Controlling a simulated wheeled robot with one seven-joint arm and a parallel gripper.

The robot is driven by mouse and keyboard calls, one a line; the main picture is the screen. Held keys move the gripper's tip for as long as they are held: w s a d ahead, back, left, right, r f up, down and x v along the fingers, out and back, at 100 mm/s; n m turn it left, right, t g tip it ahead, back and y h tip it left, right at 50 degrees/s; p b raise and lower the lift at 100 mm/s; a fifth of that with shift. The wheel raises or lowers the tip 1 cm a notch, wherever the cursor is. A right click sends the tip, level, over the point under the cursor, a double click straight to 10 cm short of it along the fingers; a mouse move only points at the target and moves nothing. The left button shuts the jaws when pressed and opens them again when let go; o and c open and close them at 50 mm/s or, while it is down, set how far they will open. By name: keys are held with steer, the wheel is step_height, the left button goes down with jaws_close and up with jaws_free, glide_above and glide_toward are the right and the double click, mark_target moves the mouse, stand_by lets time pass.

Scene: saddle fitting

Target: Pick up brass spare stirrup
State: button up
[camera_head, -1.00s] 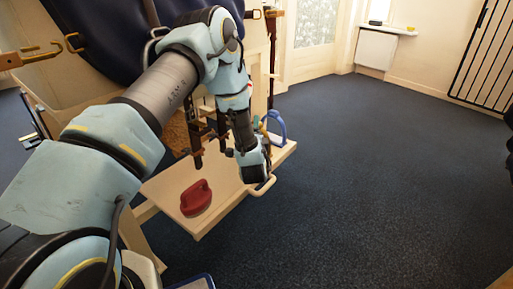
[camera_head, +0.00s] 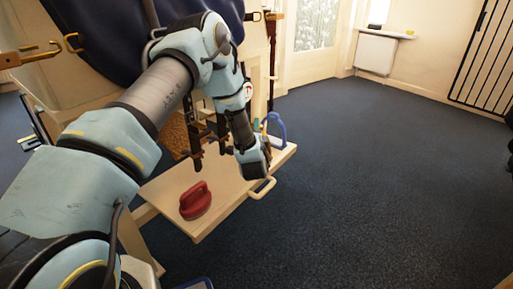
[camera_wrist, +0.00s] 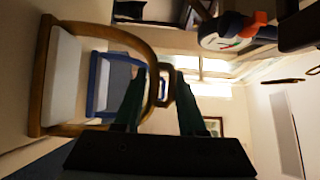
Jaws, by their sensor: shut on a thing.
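A brass-coloured stirrup (camera_wrist: 132,42) with a pale tread fills the left of the wrist view, appearing on its side in that turned picture. My gripper (camera_wrist: 160,80) has its two dark fingers on either side of the stirrup's narrow top end and is shut on it. In the head view my gripper (camera_head: 262,172) is above the right end of the cream shelf (camera_head: 228,188).
A red handled block (camera_head: 195,203) sits on the front left of the shelf. Dark hanging fittings (camera_head: 195,140) are just left of my wrist. The blue carpet (camera_head: 380,180) to the right is clear.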

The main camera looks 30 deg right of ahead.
jaws_close()
stand_by(0.6)
steer(key=shift+r, duration=0.1)
steer(key=shift+r, duration=0.2)
steer(key=r+p, duration=0.1)
steer(key=s+r+p, duration=0.1)
steer(key=r, duration=0.1)
steer(key=shift+a, duration=0.1)
steer(key=p+v, duration=0.3)
steer(key=v, duration=1.4)
steer(key=shift+a, duration=0.15)
steer(key=shift+f, duration=0.1)
